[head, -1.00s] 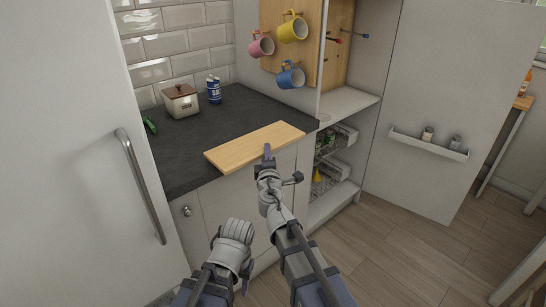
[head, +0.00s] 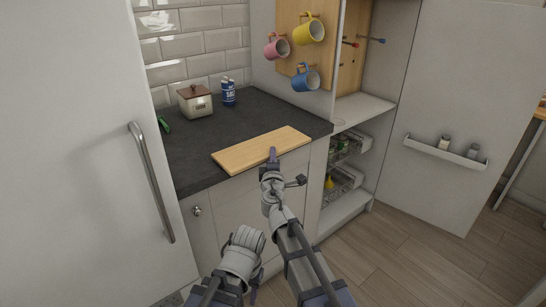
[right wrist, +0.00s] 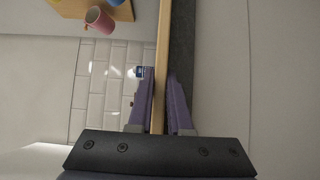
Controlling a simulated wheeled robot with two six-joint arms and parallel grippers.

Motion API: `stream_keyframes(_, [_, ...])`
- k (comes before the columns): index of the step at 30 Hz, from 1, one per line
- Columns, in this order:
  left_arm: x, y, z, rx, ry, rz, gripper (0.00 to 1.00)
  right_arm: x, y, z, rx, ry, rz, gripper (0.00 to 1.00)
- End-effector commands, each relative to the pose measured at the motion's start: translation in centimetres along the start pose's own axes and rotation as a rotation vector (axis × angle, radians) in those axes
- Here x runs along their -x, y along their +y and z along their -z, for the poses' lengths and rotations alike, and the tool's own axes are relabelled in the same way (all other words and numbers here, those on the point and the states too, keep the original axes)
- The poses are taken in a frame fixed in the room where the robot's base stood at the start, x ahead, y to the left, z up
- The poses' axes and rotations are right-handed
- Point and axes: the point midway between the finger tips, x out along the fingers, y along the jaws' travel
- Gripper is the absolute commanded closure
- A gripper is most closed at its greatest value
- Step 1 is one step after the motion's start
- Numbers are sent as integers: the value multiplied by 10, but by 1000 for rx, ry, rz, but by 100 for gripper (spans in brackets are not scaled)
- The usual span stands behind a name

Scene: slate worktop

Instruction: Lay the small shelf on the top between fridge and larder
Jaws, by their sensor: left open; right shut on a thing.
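The small shelf is a pale wooden board (head: 250,153), lying level along the front edge of the dark worktop (head: 190,160). Whether it rests on the top or hovers just above it, I cannot tell. The fridge (head: 90,150) stands to its left and the open larder (head: 362,112) to its right. My right gripper (head: 272,156) is shut on the shelf's front edge. In the right wrist view the shelf (right wrist: 162,60) runs edge-on between the purple fingers (right wrist: 160,105). My left gripper (head: 253,288) is open and empty, low in front of the cabinet, its fingers mostly hidden.
A lidded tin (head: 196,103) and a blue salt container (head: 228,93) stand at the back of the worktop. A small green object (head: 164,125) lies by the fridge. Mugs (head: 308,33) hang at the larder side. The larder door (head: 455,80) is open on the right.

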Motion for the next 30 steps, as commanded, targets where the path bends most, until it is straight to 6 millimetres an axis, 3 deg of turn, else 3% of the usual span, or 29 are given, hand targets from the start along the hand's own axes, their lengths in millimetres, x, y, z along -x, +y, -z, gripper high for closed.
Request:
stream_keyframes(20, [-4, 0, 0, 0, 0, 0, 50, 0, -4, 0, 0, 0, 0, 100])
stream_keyframes(21, [-4, 0, 0, 0, 0, 0, 50, 0, -5, 0, 0, 0, 0, 79])
stream_keyframes(30, [-4, 0, 0, 0, 0, 0, 50, 0, -4, 0, 0, 0, 0, 48])
